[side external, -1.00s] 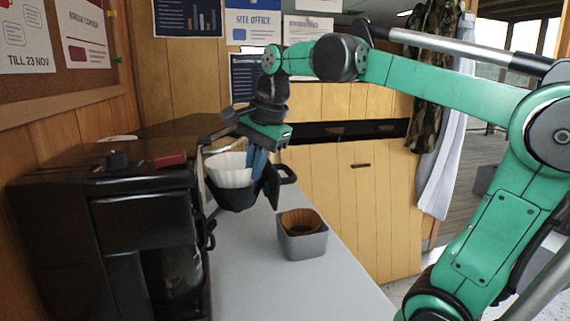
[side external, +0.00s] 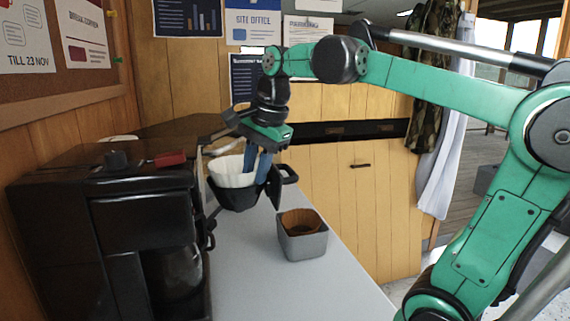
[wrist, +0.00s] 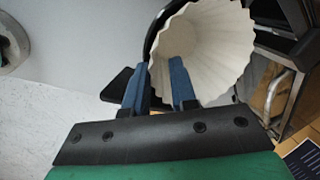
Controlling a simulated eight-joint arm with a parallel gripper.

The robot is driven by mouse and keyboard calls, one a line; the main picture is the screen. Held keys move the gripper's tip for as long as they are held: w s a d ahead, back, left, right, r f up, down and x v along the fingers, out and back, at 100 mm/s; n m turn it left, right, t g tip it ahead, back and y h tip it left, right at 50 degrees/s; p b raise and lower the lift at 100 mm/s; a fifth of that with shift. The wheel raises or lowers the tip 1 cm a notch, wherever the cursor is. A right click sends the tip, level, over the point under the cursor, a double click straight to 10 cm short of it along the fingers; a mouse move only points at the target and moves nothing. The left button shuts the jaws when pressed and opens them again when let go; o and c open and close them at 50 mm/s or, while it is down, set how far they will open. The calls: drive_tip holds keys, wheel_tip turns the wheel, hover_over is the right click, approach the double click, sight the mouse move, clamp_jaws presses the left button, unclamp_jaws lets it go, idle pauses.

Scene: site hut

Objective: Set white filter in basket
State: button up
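The white filter (side external: 233,172), a fluted paper cup, sits with its lower part inside the black basket (side external: 238,198) and its rim standing above the basket's edge. In the wrist view the filter (wrist: 208,42) opens toward the camera, with the basket's dark rim (wrist: 151,38) along its left side. My gripper (side external: 256,172) is at the filter's right side, by the basket's handle side. Its two blue fingers (wrist: 160,66) are apart in the wrist view. The filter's wall lies close to the fingertips; whether they touch it, I cannot tell.
A black coffee machine (side external: 145,225) with a glass jug stands at the left. A grey square holder (side external: 303,243) with a brown filter inside stands on the pale counter (side external: 255,285). The counter's front part is clear. Yellow wooden panels (side external: 350,220) stand behind.

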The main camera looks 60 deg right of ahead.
drive_tip(key=v, duration=1.2)
drive_tip(key=shift+r, duration=0.15)
drive_tip(key=a+f+n+t, duration=0.1)
drive_tip(key=a+f+n, duration=0.2)
drive_tip(key=f+n, duration=0.6)
drive_tip(key=a+f+n+t, duration=0.2)
drive_tip(key=a+f+n, duration=0.2)
drive_tip(key=f+n, duration=0.6)
wheel_tip(320, 180, down, 5)
drive_tip(key=shift+w+a+r+t, duration=0.15)
drive_tip(key=shift+w+a+t, duration=0.05)
drive_tip(key=shift+w+t, duration=0.1)
drive_tip(key=shift+c, duration=0.2)
